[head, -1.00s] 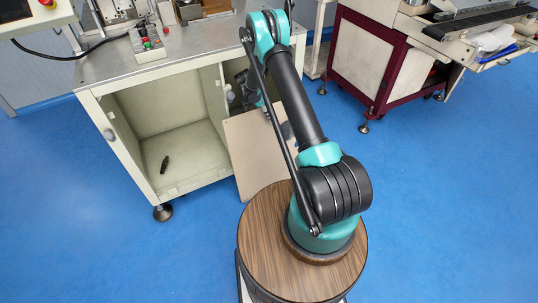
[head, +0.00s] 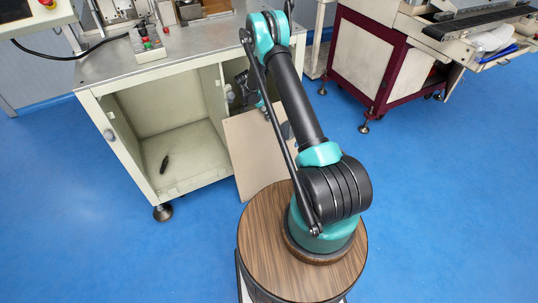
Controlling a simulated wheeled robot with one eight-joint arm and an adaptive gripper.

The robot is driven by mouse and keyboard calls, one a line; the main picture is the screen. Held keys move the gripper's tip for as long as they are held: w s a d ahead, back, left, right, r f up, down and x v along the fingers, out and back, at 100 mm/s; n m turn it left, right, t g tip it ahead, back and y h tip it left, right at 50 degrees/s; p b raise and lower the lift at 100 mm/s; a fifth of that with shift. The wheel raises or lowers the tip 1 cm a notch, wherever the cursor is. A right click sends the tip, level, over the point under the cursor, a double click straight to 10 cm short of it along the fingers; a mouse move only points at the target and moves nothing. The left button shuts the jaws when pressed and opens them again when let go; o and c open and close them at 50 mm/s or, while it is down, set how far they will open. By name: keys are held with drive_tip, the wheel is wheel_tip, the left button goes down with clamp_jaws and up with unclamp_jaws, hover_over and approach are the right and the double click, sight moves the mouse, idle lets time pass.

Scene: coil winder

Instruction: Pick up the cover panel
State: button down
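The cover panel (head: 248,155) is a flat beige sheet in the head view. It leans at a tilt against the right front of the cream cabinet, with its lower edge by the floor. My arm crosses in front of its right side and hides part of it. My gripper (head: 246,92) is only partly seen as dark parts behind the arm, near the panel's top edge. I cannot tell whether it touches the panel or whether its fingers are open or shut.
The cream cabinet (head: 88,82) has an open compartment with a small dark object (head: 164,164) on its floor. A control box (head: 148,45) stands on its top. A maroon-framed machine (head: 385,65) stands at the right. Blue floor is clear at both sides.

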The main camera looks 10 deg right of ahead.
drive_tip(key=shift+r, duration=0.15)
idle(0.3)
drive_tip(key=shift+s+r, duration=0.15)
drive_tip(key=shift+r, duration=1.7)
drive_tip(key=shift+s+r, duration=0.1)
drive_tip(key=shift+r, duration=1.75)
drive_tip(key=s+d, duration=0.3)
drive_tip(key=s, duration=0.6)
drive_tip(key=s+d, duration=0.3)
drive_tip(key=s, duration=0.6)
drive_tip(key=shift+s, duration=0.25)
drive_tip(key=shift+s+d+r, duration=0.1)
drive_tip(key=shift+s+r, duration=0.05)
drive_tip(key=shift+s+d+r, duration=0.25)
drive_tip(key=shift+s+r, duration=0.45)
drive_tip(key=shift+r, duration=0.25)
drive_tip(key=shift+s+d+r, duration=0.2)
drive_tip(key=shift+s+r, duration=0.45)
drive_tip(key=shift+r, duration=0.25)
drive_tip(key=shift+s+d+r, duration=0.1)
drive_tip(key=shift+s+r, duration=0.1)
drive_tip(key=shift+r, duration=0.05)
drive_tip(key=shift+s+r, duration=0.15)
drive_tip(key=shift+r, duration=0.05)
